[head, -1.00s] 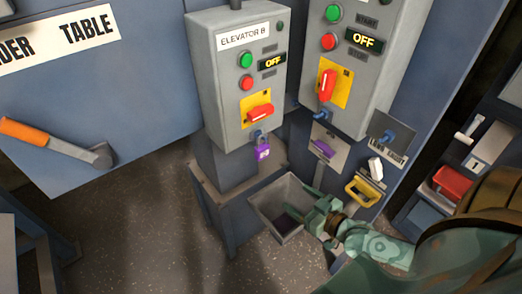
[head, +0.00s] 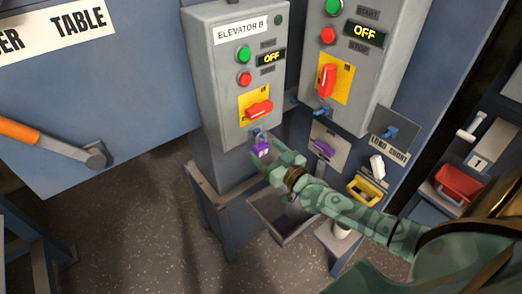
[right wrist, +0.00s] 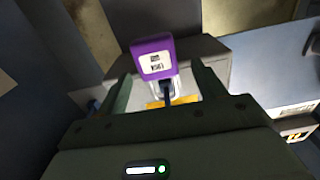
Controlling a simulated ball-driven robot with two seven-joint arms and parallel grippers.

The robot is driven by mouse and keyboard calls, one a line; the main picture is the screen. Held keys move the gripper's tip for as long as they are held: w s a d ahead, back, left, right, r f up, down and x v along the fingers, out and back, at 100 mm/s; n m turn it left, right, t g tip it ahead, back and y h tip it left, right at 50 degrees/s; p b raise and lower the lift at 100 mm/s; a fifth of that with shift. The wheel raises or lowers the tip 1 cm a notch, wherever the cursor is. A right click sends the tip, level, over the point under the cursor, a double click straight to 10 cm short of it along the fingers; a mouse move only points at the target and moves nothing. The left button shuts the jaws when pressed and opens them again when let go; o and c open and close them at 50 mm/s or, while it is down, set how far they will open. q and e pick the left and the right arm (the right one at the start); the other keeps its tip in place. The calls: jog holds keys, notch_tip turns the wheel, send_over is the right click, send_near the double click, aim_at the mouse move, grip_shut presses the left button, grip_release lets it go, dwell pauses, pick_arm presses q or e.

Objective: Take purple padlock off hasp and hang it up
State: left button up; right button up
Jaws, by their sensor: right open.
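The purple padlock (head: 262,146) hangs on the blue hasp (head: 257,132) below the red rotary handle of the grey ELEVATOR B box (head: 228,75). My right gripper (head: 270,163) is open and just below and right of the padlock. In the right wrist view the padlock (right wrist: 154,58), with a white label and its shackle, shows between and beyond the two open fingers (right wrist: 162,90). No grip on it shows. My left gripper is not in view.
A second control box (head: 350,60) stands to the right. Below it are a pale plate with a purple item (head: 323,148), a blue hook (head: 391,131), and a yellow thing (head: 365,191). A grey bin (head: 283,222) sits under my right arm. An orange-handled lever (head: 20,130) is at left.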

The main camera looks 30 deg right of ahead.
aim_at(264, 149)
jog(key=w, duration=0.3)
jog(key=shift+f, duration=0.15)
jog(key=shift+s, duration=0.1)
jog(key=c, duration=1.2)
jog(key=shift+a+r, duration=0.1)
jog(key=shift+r, duration=0.3)
jog(key=shift+s+r+p, duration=0.4)
jog(key=shift+r+p, duration=0.1)
jog(key=shift+p, duration=0.15)
jog(key=s, duration=0.5)
jog(key=s+d+p, duration=0.1)
jog(key=s, duration=0.5)
jog(key=s+p, duration=0.1)
jog(key=s, duration=0.5)
jog(key=shift+s+d, duration=0.1)
jog(key=shift+d, duration=0.15)
